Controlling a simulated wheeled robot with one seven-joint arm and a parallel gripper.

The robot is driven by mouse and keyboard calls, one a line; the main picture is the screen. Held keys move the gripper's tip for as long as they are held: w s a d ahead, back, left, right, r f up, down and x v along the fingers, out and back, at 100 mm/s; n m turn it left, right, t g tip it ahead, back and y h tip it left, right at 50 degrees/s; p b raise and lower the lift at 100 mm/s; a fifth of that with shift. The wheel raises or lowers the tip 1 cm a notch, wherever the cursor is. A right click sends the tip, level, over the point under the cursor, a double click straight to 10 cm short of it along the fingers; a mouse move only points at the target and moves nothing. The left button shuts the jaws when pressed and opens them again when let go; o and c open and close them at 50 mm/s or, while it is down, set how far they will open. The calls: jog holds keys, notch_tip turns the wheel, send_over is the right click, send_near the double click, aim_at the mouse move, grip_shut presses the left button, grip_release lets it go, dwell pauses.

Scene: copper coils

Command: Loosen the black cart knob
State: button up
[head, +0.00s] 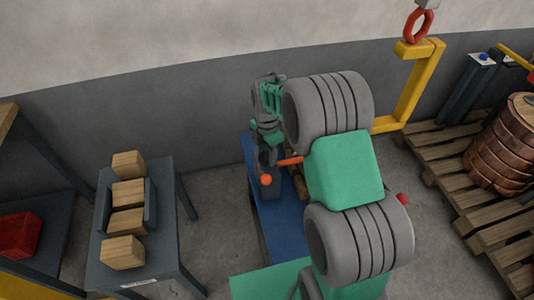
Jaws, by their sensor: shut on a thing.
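The blue cart (277,222) stands in the middle, partly hidden behind my arm. My gripper (265,153), grey and green, points down at the cart's far left end, against the wall side. It is shut on a small dark part there, which seems to be the black cart knob. The fingers and the small size hide the knob's shape, and I cannot tell how far it is turned. An orange lever with a ball end (266,180) sticks out just below the gripper.
A grey table (160,254) with several wooden blocks stands at the left, near a red box (18,235). A yellow frame with a red hook (418,25) stands behind right. A copper coil (505,150) sits on wooden pallets (440,160) at the right.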

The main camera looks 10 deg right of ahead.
aim_at(267, 156)
jog(key=shift+n, duration=0.5)
jog(key=o, duration=1.4)
jog(key=shift+r, duration=0.1)
notch_tip(267, 156, up, 8)
jog(key=shift+f, duration=0.15)
